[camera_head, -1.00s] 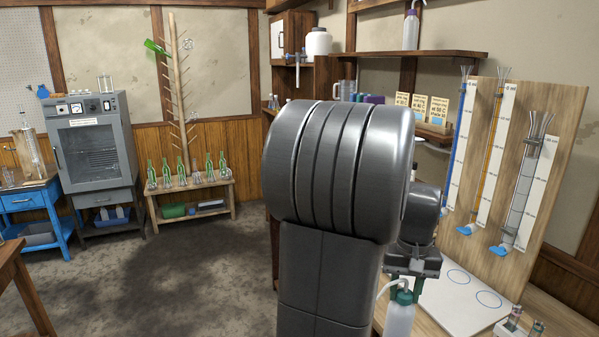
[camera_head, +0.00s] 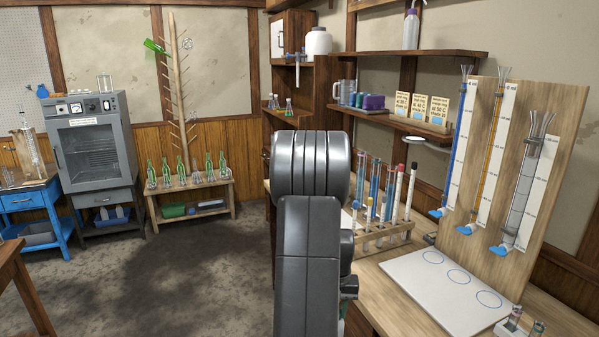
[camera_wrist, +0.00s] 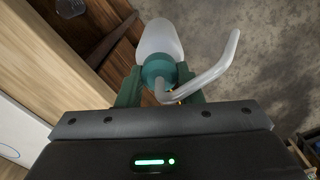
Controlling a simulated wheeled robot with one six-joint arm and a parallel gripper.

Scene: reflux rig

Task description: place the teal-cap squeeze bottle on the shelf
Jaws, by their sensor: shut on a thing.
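The teal-cap squeeze bottle (camera_wrist: 158,42) has a white body, a teal cap and a pale bent spout. In the wrist view my gripper (camera_wrist: 160,88) is shut on it around the cap, with a green finger on each side. Bare floor and a wooden table edge show beyond it. In the head view my own arm hides the bottle and nearly all of the gripper. The upper wall shelf (camera_head: 455,54) holds a purple-capped bottle (camera_head: 411,28). The lower shelf (camera_head: 385,120) holds beakers, small coloured items and several labelled cards.
The bench on the right carries a test tube rack (camera_head: 372,238), a white mat (camera_head: 418,282) with blue circles and a tall burette board (camera_head: 540,150). The upper shelf is bare right of its bottle. A wooden cabinet (camera_head: 325,80) stands left of the shelves.

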